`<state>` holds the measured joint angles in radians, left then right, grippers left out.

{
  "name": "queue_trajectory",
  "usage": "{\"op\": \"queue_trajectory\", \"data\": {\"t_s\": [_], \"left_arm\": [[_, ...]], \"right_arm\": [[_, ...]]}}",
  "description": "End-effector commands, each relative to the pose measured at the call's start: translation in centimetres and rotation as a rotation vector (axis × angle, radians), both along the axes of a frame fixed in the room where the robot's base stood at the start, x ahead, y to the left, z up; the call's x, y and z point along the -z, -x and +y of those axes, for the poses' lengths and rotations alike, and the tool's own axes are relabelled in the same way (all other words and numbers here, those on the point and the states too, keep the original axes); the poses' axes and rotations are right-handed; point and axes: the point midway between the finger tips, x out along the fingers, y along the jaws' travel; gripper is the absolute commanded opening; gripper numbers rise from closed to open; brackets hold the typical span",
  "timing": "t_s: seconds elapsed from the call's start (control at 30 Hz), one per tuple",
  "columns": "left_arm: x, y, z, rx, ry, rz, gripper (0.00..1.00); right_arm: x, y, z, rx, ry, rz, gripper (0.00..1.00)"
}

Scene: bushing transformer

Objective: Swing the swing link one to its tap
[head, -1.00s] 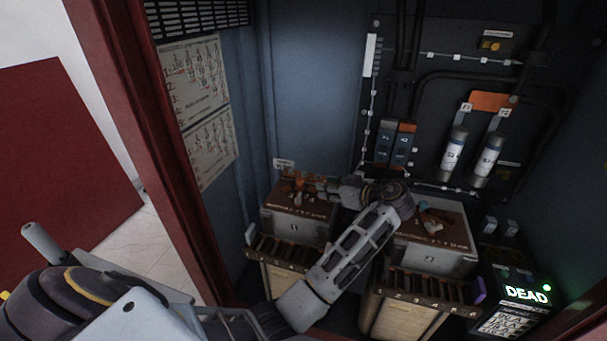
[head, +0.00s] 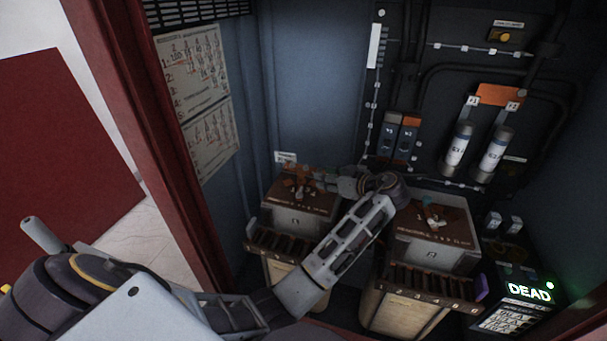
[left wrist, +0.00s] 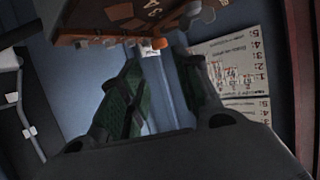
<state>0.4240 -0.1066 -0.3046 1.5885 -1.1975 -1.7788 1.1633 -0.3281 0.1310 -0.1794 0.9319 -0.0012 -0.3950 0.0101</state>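My left gripper (head: 330,178) reaches leftward over the left grey box (head: 298,218), beside small orange and whitish parts (head: 299,188) on its brown top. In the left wrist view its two dark green fingers (left wrist: 158,75) stand apart, with bare wall showing between them. A small orange-tipped piece (left wrist: 160,44) and a white one show near the fingertips, below the brown top (left wrist: 118,14); I cannot tell whether they touch the fingers. I cannot tell which part is swing link one or its tap. My right gripper is not in view.
A second grey box (head: 430,256) with small parts on its brown top stands to the right, close to my arm. Slotted racks (head: 430,288) sit in front. Two fuse cylinders (head: 458,150) hang behind. A display (head: 528,291) reads DEAD. The red cabinet frame (head: 165,130) borders the left.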

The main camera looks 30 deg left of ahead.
Motion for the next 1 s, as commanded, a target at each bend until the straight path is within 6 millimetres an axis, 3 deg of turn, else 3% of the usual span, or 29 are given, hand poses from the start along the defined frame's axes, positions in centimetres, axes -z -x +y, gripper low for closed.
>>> {"op": "queue_trajectory", "data": {"t_s": [0.7,1.0], "left_arm": [[3.5,-2.4,8.4,-0.002,-0.002,0.002,0.33],[4.4,-3.0,10.4,-0.001,-0.001,0.000,0.33]], "right_arm": [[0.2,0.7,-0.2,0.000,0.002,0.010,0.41],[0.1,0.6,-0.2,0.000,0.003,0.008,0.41]]}}
